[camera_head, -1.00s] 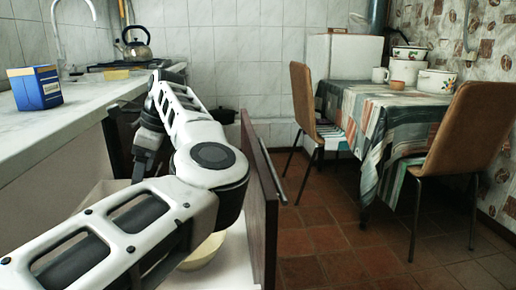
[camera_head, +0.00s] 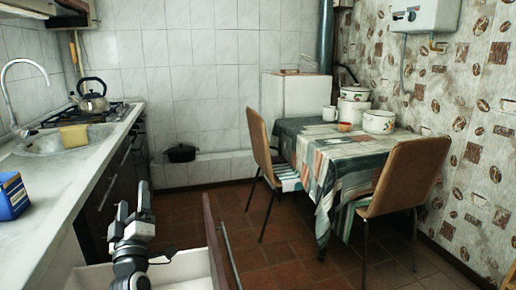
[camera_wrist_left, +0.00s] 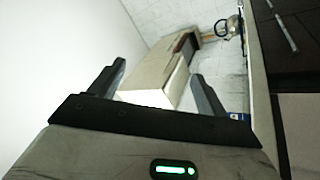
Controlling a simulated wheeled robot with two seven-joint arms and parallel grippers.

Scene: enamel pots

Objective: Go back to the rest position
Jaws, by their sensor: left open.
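My left gripper (camera_head: 134,202) is low in the head view, above the open drawer, with its fingers pointing up. It is open and empty. Both dark fingers also show spread apart in the left wrist view (camera_wrist_left: 155,88), with only distant background between them. The open drawer (camera_head: 188,268) has a white inside and a dark front panel (camera_head: 217,245). My right gripper is in neither view.
A marble counter (camera_head: 75,190) with a blue box (camera_head: 12,196), sink and kettle (camera_head: 90,95) runs along the left. A table (camera_head: 335,150) with enamel pots (camera_head: 379,121) and two chairs stands at the right. A black pot (camera_head: 181,153) sits by the back wall. The middle floor is clear.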

